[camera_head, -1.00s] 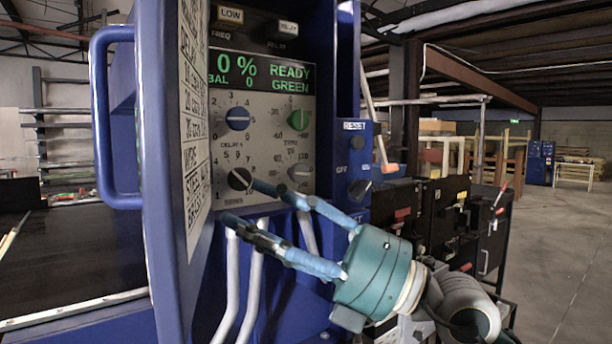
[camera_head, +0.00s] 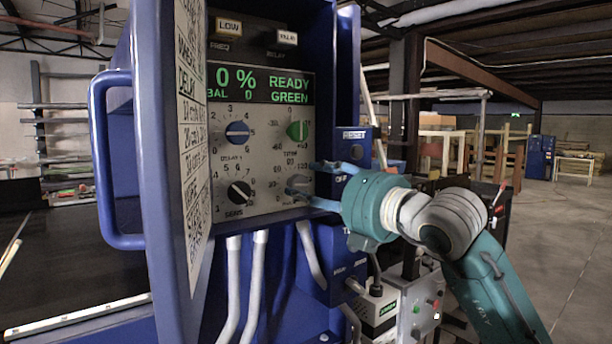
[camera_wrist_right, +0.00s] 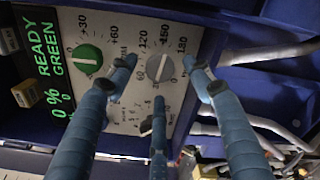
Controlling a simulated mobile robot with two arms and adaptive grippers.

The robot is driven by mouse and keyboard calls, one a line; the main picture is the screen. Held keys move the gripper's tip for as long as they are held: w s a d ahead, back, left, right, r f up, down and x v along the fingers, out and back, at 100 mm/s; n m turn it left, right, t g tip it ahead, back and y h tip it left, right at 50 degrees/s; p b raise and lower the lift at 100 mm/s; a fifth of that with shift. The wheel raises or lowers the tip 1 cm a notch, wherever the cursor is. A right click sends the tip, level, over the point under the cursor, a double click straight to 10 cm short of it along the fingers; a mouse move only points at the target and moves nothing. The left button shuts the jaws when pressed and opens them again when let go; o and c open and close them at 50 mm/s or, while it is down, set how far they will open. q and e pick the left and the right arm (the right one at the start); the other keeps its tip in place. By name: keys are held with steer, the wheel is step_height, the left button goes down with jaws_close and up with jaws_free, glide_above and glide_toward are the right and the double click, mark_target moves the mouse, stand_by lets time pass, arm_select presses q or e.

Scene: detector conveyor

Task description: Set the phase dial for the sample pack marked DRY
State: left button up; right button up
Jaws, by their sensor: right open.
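The grey phase dial (camera_head: 297,184) is at the lower right of the blue cabinet's control panel (camera_head: 262,208), partly behind my fingers. Its label is mostly hidden. In the right wrist view the dial (camera_wrist_right: 160,68) shows whole, with scale numbers 120, 150 and 180 around it. My right gripper (camera_head: 308,180) is open at the panel, and the wrist view shows its fingers (camera_wrist_right: 158,66) spread around the dial with gaps to it. The display (camera_head: 260,84) reads 0 %, BAL 0, READY, GREEN. No pack marked DRY is visible. My left gripper is not in view.
A green dial (camera_head: 297,131) is above the phase dial, a blue delay dial (camera_head: 237,133) and a black dial (camera_head: 238,192) to its left. The open door (camera_head: 166,200) carries a printed sheet (camera_head: 194,130), hard to read. White pipes (camera_head: 257,285) run below. Floor at right is clear.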

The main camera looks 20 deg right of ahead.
mark_target(296, 183)
steer(key=shift+p+x, duration=0.35)
steer(key=shift+x, duration=0.8)
steer(key=c, duration=1.1)
steer(key=shift+c, duration=0.2)
